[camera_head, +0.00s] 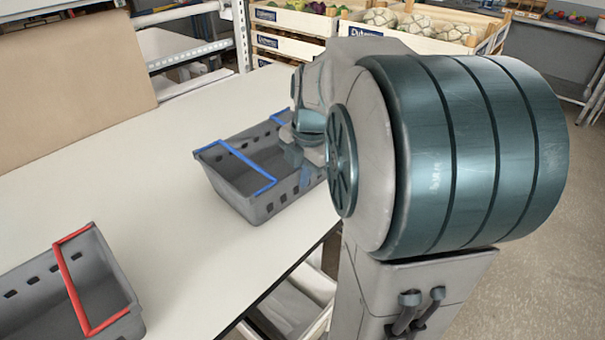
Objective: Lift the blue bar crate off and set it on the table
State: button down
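The blue bar crate (262,205) is a grey open crate with slotted walls and blue bars at its rim. It appears empty and is at the middle of the white table (185,240), close to the edge beside my arm. Its right end is partly hidden by my arm. My gripper (303,158) is at that right end, close to the rim. The arm covers much of the fingers, so I cannot tell whether they are open or shut on the crate.
A similar grey crate with a red bar (75,285) is at the lower left of the table. A brown board (70,85) stands at the back left. Wooden produce crates (285,45) are stacked behind the table. The table between the two grey crates is clear.

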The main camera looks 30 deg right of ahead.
jog(key=shift+f, duration=0.15)
jog(key=c, duration=1.6)
grip_release()
jog(key=r, duration=0.4)
jog(key=s+r, duration=0.1)
jog(key=r, duration=0.4)
jog(key=s+r, duration=0.1)
jog(key=r, duration=0.3)
jog(key=shift+d+r, duration=0.25)
jog(key=shift+r, duration=0.1)
